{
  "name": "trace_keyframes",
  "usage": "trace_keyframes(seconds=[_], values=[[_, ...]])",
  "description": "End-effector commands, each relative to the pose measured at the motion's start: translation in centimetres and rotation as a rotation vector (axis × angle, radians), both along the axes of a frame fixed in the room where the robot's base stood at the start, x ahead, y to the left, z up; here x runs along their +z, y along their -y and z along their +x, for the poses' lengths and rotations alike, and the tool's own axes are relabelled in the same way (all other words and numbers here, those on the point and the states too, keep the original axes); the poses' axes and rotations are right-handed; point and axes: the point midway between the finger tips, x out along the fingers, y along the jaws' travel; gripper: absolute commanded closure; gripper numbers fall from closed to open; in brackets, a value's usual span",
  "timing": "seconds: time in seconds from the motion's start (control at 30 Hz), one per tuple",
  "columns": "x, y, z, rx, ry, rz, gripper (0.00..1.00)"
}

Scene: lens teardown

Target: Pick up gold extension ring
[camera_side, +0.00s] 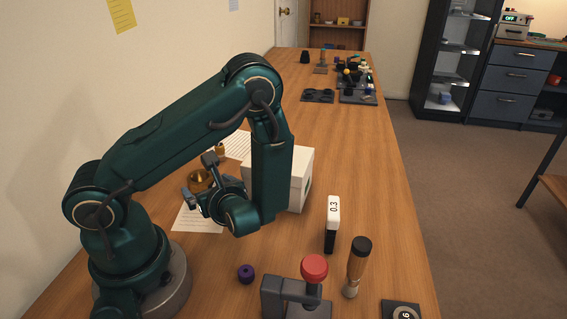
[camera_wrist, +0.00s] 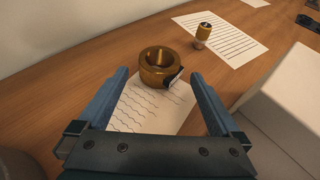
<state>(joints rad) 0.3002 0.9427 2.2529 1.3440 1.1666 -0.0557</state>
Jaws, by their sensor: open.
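In the side view the ring (camera_side: 201,184) shows behind my gripper (camera_side: 198,178). My gripper is open and empty. In the wrist view its two blue fingers (camera_wrist: 159,75) are spread, with the ring ahead between their tips. I cannot tell exactly how far the tips are from it.
A white box (camera_side: 299,178) stands close on the right. A purple knob (camera_side: 246,273), a 0.3 gauge (camera_side: 332,222) and a red-knobbed press (camera_side: 314,269) stand nearer the side camera. The wall is at left.

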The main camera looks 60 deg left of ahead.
Motion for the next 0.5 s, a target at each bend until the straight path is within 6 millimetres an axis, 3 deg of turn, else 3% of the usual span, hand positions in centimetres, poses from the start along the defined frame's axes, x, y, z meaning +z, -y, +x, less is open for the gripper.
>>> trace_keyframes(seconds=[0.5], values=[[-1.8, -4.4, 0.1, 0.004, 0.0, -0.002, 0.0]])
